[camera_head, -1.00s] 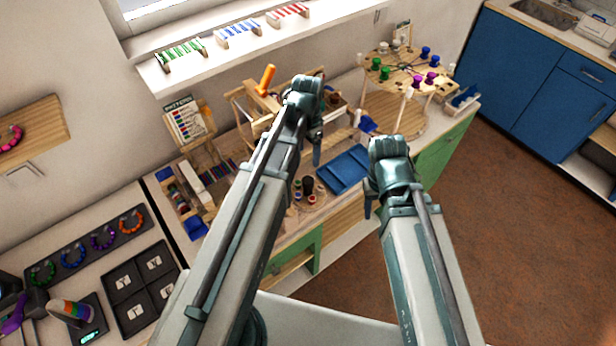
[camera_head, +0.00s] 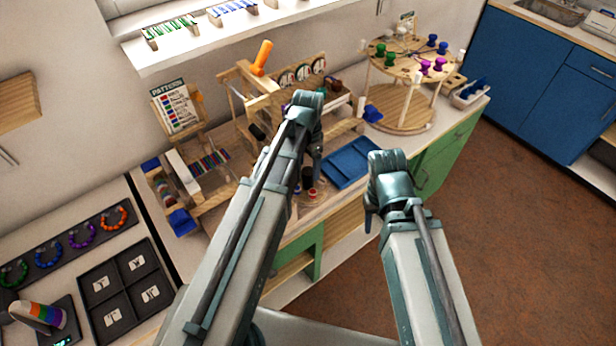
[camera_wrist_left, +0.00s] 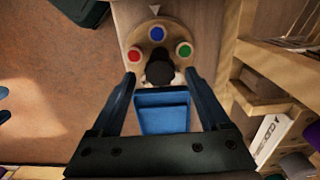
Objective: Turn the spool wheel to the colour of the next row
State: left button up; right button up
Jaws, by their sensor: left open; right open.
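In the left wrist view a small round wooden wheel (camera_wrist_left: 155,30) carries red, blue and green round tops around a black knob (camera_wrist_left: 159,72). It lies just ahead of my left gripper (camera_wrist_left: 162,100), whose two fingers are apart with nothing between them. In the head view the wheel is mostly hidden behind my left gripper (camera_head: 310,165); a red top (camera_head: 312,193) shows. A pattern card (camera_head: 177,108) with coloured rows stands by the bead loom (camera_head: 208,162); its rows are too small to read. My right gripper (camera_head: 372,212) is open and empty, past the bench's front edge.
A blue tray (camera_head: 350,162) lies on the bench beside the wheel. A large round wooden stand (camera_head: 404,108) with green, blue and purple spools is at the back right. A wooden frame with an orange handle (camera_head: 262,57) rises behind my left arm.

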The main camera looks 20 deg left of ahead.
pick_arm(q)
jog(key=shift+f+b, duration=0.5)
jog(key=shift+f, duration=0.45)
grip_shut()
